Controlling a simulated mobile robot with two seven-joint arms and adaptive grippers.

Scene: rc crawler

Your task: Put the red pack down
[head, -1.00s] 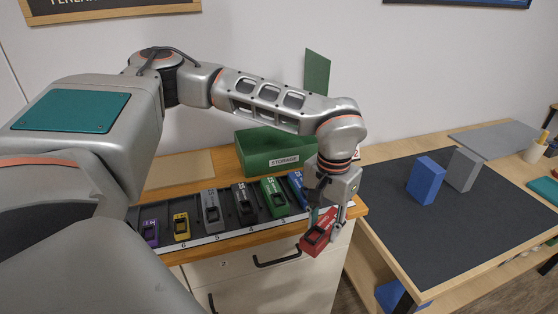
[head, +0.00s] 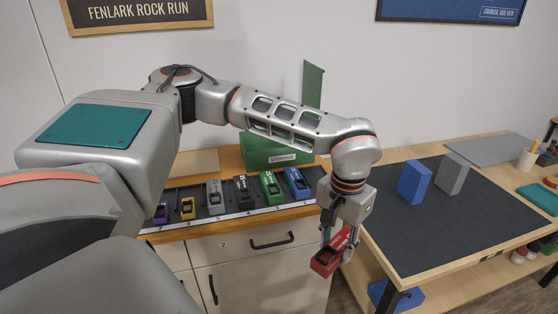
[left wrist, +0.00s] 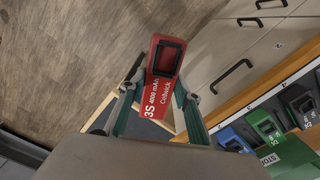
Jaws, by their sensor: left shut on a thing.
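The red pack (head: 327,260) is held tilted between the fingers of my left gripper (head: 337,246). It hangs in the air in front of the drawer cabinet, near the gap beside the right-hand table. In the left wrist view the red pack (left wrist: 162,92) shows its white lettering "3S 4000 mAh" and a dark recessed end, with the gripper's fingers (left wrist: 155,98) on both sides of it. The floor lies below it. My right gripper is not in view.
A dark rack (head: 226,206) on the cabinet top holds several coloured packs in a row. A green storage box (head: 268,152) stands behind it. The right table's dark mat (head: 420,235) carries a blue block (head: 414,182) and a grey block (head: 453,174); its front part is clear.

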